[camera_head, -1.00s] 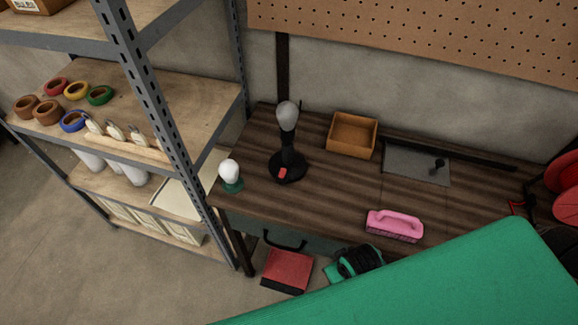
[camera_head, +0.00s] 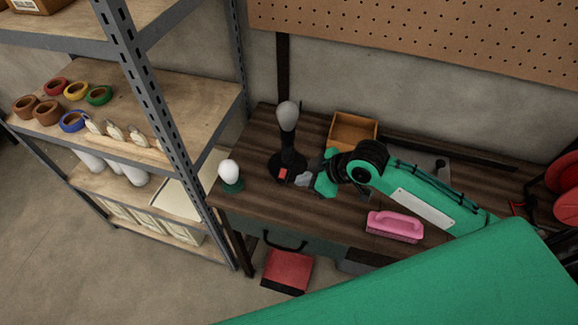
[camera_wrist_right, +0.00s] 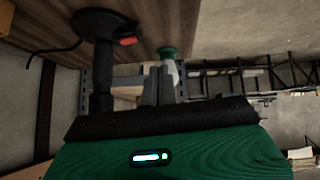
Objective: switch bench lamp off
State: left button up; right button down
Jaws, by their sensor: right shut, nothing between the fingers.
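The bench lamp (camera_head: 287,150) stands upright on the dark wooden bench. It has a round black base, a black stem and a grey bulb that shows no glow. A red switch (camera_head: 283,174) sits on the front of its base. My right gripper (camera_head: 301,180) is shut and empty, just right of the red switch; whether it touches the switch I cannot tell. In the right wrist view the lamp base (camera_wrist_right: 100,25) and its red switch (camera_wrist_right: 128,40) appear at upper left, upside down. My left gripper is not in view.
A white bulb in a green holder (camera_head: 230,175) stands at the bench's left end. A wooden box (camera_head: 352,132) is behind my right arm, and a pink brush (camera_head: 395,226) lies in front of it. A metal shelf (camera_head: 160,95) stands left. A red dustpan (camera_head: 288,268) is below.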

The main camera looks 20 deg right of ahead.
jog(key=w+d+r, duration=0.3)
jog(key=w+d, duration=0.1)
jog(key=w, duration=0.1)
jog(key=p, duration=0.4)
send_over(283, 173)
jog(key=d, duration=0.1)
jog(key=f, duration=0.4)
jog(key=s+f, duration=0.1)
jog(key=f, duration=0.1)
jog(key=shift+f, duration=0.25)
jog(key=shift+w+d+f, duration=0.1)
jog(key=shift+d+f, duration=0.05)
jog(key=shift+f, duration=0.5)
jog(key=shift+w+d+f, duration=0.1)
jog(key=shift+f, duration=0.5)
jog(key=shift+d+f+p, duration=0.1)
jog(key=shift+f+p, duration=0.25)
jog(key=shift+f, duration=0.4)
